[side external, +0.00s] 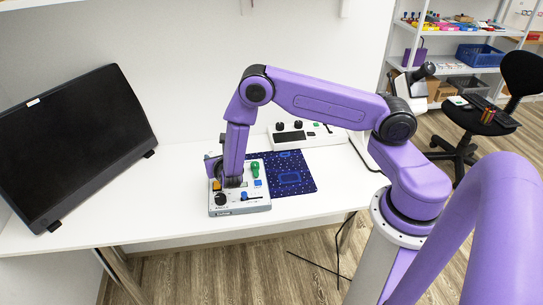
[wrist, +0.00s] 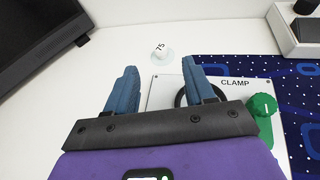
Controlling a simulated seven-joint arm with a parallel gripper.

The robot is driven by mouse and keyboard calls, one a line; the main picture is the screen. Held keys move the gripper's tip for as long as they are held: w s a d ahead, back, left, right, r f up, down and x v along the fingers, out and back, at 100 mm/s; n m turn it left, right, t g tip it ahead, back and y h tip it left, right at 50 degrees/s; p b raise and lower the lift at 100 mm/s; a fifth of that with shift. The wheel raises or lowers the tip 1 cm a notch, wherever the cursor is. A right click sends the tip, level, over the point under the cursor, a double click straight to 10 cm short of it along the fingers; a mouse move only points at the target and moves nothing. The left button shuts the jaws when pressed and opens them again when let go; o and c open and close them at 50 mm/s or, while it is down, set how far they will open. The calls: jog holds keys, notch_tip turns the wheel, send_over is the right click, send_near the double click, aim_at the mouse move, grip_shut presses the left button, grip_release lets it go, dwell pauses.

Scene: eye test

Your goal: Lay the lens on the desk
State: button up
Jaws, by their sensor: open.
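The lens (wrist: 162,53), a small pale disc with "75" on it, shows in the wrist view just past the far edge of the control panel (wrist: 158,86). It appears to lie on the white desk (wrist: 225,35), clear of the panel. My gripper (wrist: 160,63) is open, its two blue fingers apart and nothing held between them. In the picture the lens sits between and slightly beyond the fingertips. In the side view my gripper (side external: 222,178) is low over the control panel (side external: 241,203) on the desk (side external: 110,220); I cannot make out the lens there.
The panel carries a "CLAMP" label, a green knob (wrist: 263,105) and a dark ring. A patterned blue mat (side external: 305,180) lies right of it, with a white device (side external: 327,134) behind. A black monitor (side external: 75,135) stands at left. The desk between monitor and panel is clear.

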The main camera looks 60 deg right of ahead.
jog(key=s+a+r+m+g, duration=0.35)
jog(key=s+r+m, duration=0.45)
jog(key=s+r, duration=0.45)
jog(key=s+a+r+m+g+y, duration=0.1)
jog(key=s+r+m+g+y, duration=0.1)
jog(key=s, duration=0.7)
jog(key=s+a+r+m+g+y, duration=0.1)
jog(key=s+r+m+g+y, duration=0.2)
jog(key=s, duration=0.6)
jog(key=s+a+r+m+g+y, duration=0.1)
jog(key=s+r+m+g+y, duration=0.1)
jog(key=s, duration=0.7)
notch_tip(320, 180, up, 2)
jog(key=shift+s+r+m+y, duration=0.25)
jog(key=shift+m+y, duration=0.25)
jog(key=shift+m, duration=0.3)
jog(key=shift+g, duration=0.25)
